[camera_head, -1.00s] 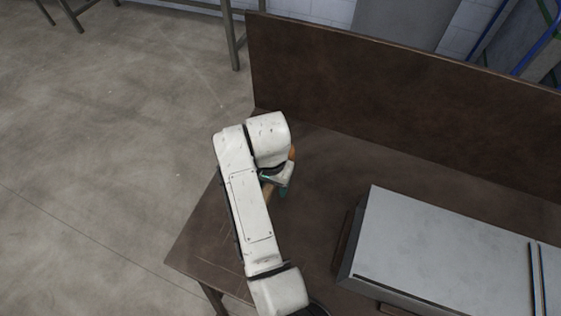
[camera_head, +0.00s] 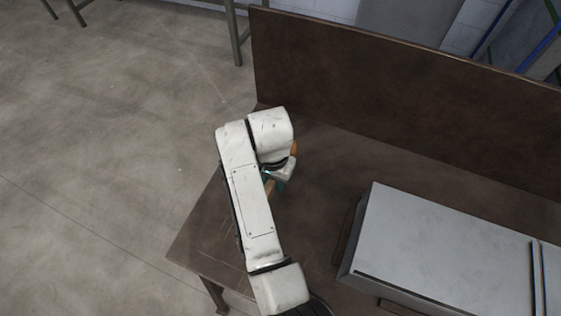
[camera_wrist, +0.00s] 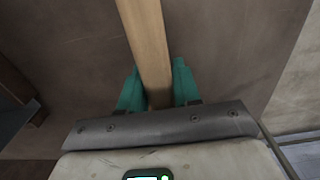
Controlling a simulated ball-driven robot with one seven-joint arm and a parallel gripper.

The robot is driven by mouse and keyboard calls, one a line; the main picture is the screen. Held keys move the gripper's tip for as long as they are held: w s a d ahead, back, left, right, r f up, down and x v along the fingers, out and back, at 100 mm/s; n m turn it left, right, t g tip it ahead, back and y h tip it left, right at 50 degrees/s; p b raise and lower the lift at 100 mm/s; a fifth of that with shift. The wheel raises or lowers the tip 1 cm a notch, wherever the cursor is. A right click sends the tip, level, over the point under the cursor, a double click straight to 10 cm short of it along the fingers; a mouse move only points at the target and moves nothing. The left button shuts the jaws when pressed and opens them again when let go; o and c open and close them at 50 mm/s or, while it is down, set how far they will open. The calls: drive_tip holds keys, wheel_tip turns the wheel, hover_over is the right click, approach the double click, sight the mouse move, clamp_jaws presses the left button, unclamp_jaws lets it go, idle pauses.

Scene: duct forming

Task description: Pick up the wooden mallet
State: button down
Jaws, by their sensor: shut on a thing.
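The wooden mallet (camera_wrist: 147,45) shows in the wrist view as a light brown bar running up from between my gripper's teal fingers. My gripper (camera_wrist: 158,92) is shut on it, one finger on each side. The rest of the mallet is out of that view. In the head view, small orange-brown parts of the mallet (camera_head: 294,148) show beside my gripper (camera_head: 277,183), near the left end of the brown table (camera_head: 330,165). My arm hides most of the mallet there. I cannot tell whether it touches the table.
A grey metal box-like piece (camera_head: 450,255) lies on the table to the right. A tall brown board (camera_head: 400,90) stands along the table's back edge. The table between my gripper and the metal piece is clear. Open floor (camera_head: 110,150) lies to the left.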

drive_tip(key=shift+r, duration=0.15)
drive_tip(key=shift+r, duration=0.55)
drive_tip(key=s+d+r+p, duration=0.2)
drive_tip(key=s+r+p, duration=0.7)
drive_tip(key=s+r, duration=0.2)
drive_tip(key=shift+s+d+r+p, duration=0.35)
drive_tip(key=shift+s, duration=1)
drive_tip(key=c, duration=1.4)
unclamp_jaws()
clamp_jaws()
